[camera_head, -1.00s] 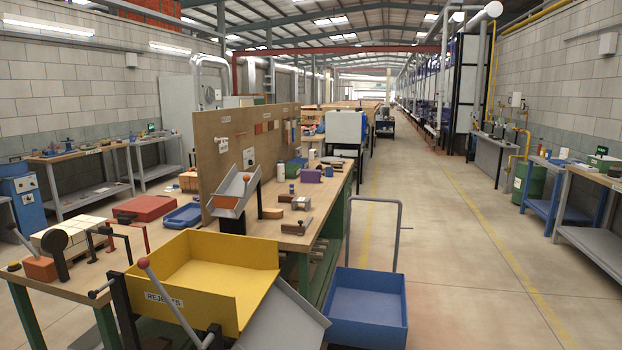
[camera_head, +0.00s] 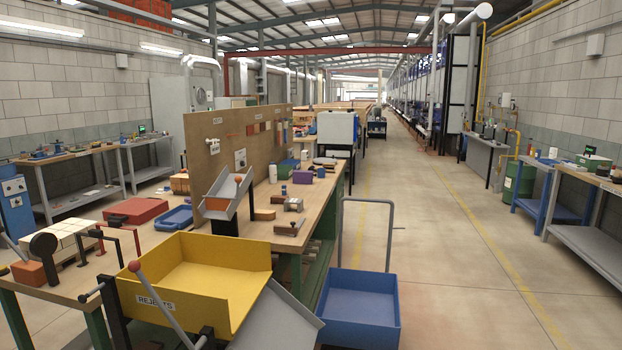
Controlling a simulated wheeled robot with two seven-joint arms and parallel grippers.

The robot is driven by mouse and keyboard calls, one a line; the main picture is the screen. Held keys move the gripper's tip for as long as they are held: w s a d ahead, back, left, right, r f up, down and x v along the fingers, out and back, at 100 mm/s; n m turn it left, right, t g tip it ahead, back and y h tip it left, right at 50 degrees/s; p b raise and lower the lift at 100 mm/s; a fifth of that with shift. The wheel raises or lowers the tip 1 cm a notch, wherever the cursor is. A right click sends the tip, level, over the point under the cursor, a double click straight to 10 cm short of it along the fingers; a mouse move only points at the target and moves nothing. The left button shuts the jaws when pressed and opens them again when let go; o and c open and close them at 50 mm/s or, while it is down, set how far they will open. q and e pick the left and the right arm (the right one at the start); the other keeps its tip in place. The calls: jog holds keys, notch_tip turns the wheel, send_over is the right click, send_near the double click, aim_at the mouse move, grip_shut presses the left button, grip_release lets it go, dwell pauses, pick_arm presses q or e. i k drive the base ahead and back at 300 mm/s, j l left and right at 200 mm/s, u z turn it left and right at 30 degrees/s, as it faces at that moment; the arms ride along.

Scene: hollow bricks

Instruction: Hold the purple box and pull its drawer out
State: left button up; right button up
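The purple box (camera_head: 302,177) is small in the view. It stands on the far part of the wooden workbench, right of the upright board. Its drawer cannot be made out at this distance. Neither of my grippers can be seen in the head view.
A yellow rejects bin (camera_head: 195,285) with a grey chute (camera_head: 272,318) stands close in front. A blue cart (camera_head: 360,308) with a grey handle is right of it. The workbench (camera_head: 318,207) runs away along the board (camera_head: 228,150). The aisle floor (camera_head: 440,255) on the right is clear.

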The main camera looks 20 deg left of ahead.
aim_at(301, 177)
jog(key=i+l+z, duration=0.3)
jog(key=i, duration=0.2)
jog(key=i+z, duration=0.35)
jog(key=i, duration=0.2)
jog(key=i+l, duration=0.2)
jog(key=i, duration=1.1)
jog(key=i+l+z, duration=0.15)
jog(key=i, duration=1.2)
jog(key=i+j+u, duration=0.25)
jog(key=i+u, duration=0.25)
jog(key=i, duration=0.7)
jog(key=i+l+u, duration=0.25)
jog(key=i+u, duration=0.2)
jog(key=i, duration=0.75)
jog(key=i+j+u, duration=0.1)
jog(key=i+u, duration=0.35)
jog(key=i, duration=0.15)
jog(key=i+l+u, duration=0.1)
jog(key=i+u, duration=0.4)
jog(key=i+l+u, duration=0.45)
jog(key=i, duration=0.25)
jog(key=i+j+u, duration=0.25)
jog(key=i+u, duration=0.25)
jog(key=i+j+u, duration=0.1)
jog(key=i+u, duration=0.2)
jog(key=u, duration=0.2)
jog(key=i+l+u, duration=0.1)
jog(key=i+u, duration=0.4)
